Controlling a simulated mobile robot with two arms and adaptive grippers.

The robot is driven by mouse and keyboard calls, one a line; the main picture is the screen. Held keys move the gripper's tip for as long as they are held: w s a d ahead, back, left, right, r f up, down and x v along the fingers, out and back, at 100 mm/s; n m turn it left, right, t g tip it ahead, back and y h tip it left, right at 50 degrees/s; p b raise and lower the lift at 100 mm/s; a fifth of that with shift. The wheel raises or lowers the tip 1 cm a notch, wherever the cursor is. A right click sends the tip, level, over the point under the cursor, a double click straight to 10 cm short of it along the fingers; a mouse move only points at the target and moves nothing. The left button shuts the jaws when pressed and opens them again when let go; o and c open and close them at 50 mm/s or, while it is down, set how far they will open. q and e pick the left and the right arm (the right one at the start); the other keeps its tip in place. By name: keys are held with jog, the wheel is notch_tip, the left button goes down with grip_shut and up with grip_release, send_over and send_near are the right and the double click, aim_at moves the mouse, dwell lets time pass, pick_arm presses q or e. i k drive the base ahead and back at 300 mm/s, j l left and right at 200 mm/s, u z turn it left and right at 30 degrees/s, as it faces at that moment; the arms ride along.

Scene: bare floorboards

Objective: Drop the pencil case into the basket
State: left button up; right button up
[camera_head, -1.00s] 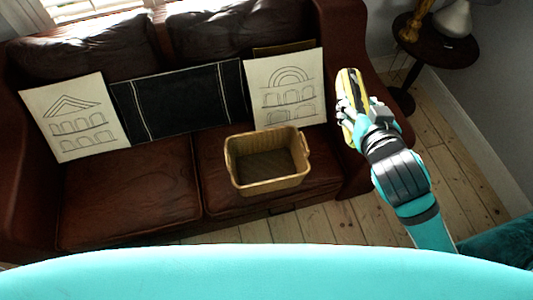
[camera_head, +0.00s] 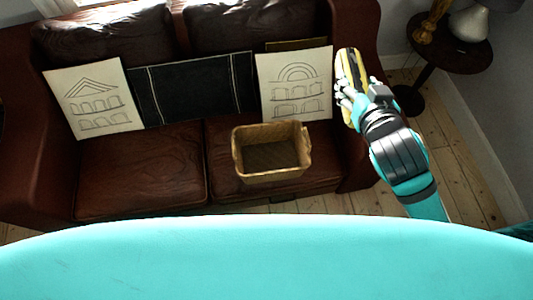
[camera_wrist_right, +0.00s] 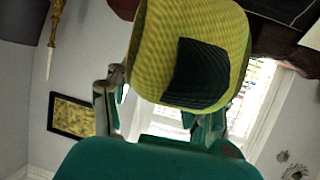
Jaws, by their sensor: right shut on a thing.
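The yellow pencil case (camera_head: 353,64) with a dark patch is held by my right gripper (camera_head: 349,90), in front of the sofa's right arm in the head view. In the right wrist view the pencil case (camera_wrist_right: 188,50) fills the upper middle, between the fingers of the right gripper (camera_wrist_right: 165,105). The tan woven basket (camera_head: 272,176) sits on the right seat cushion of the sofa, to the left of and below the gripper in the head view. The basket looks empty inside. My left gripper is not in view.
The brown leather sofa (camera_head: 140,180) carries two drawings (camera_head: 97,98) and a dark panel (camera_head: 195,88) leaning on its back. A round side table (camera_head: 455,52) with a lamp stands at the right. Bare floorboards (camera_head: 455,165) show on the right.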

aim_at(278, 160)
jog(key=i+l+u, duration=0.1)
jog(key=l+u, duration=0.35)
jog(key=i+l+u, duration=0.1)
jog(key=l+u, duration=0.15)
jog(key=u, duration=0.15)
